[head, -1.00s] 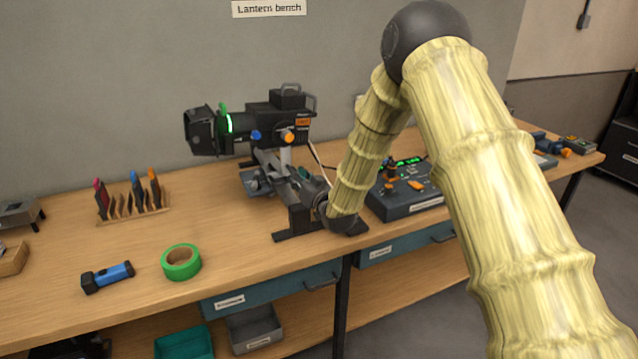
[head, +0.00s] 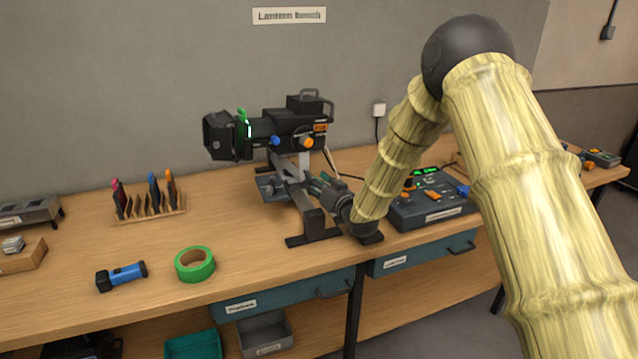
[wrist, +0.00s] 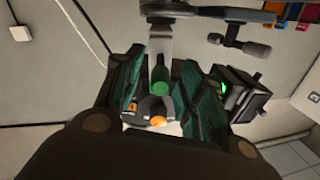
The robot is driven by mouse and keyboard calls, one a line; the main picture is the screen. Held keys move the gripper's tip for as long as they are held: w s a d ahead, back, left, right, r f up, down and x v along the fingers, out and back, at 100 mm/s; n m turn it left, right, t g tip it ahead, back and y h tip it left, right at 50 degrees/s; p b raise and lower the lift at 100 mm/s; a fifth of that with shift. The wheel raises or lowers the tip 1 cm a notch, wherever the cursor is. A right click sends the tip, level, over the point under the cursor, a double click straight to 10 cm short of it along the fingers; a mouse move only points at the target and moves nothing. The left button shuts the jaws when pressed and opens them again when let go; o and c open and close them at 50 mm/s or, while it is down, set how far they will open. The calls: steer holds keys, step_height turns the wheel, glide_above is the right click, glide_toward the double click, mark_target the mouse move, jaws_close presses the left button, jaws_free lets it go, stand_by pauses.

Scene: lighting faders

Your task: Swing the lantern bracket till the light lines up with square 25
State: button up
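The black lantern (head: 268,132) stands on a grey bracket (head: 304,168) at the back of the bench, its front pointing left. It has a green-lit strip, a blue knob and an orange knob. My gripper (head: 322,187) is low beside the bracket, on its right side. In the wrist view, the dark fingers with teal pads (wrist: 163,92) stand apart. A green cylindrical part (wrist: 160,76) and the grey bracket post (wrist: 160,42) show in the gap between them. I see no clear contact. Square 25 is not visible in any view.
A control desk (head: 432,208) with faders stands right of my wrist. Green tape (head: 195,264), a blue torch (head: 122,276) and a rack of coloured pieces (head: 148,212) are on the left. The bench front between tape and bracket is clear.

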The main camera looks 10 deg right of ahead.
steer(key=shift+s, duration=0.1)
steer(key=v, duration=1.1)
steer(key=shift+s+d, duration=0.2)
steer(key=shift+s, duration=0.15)
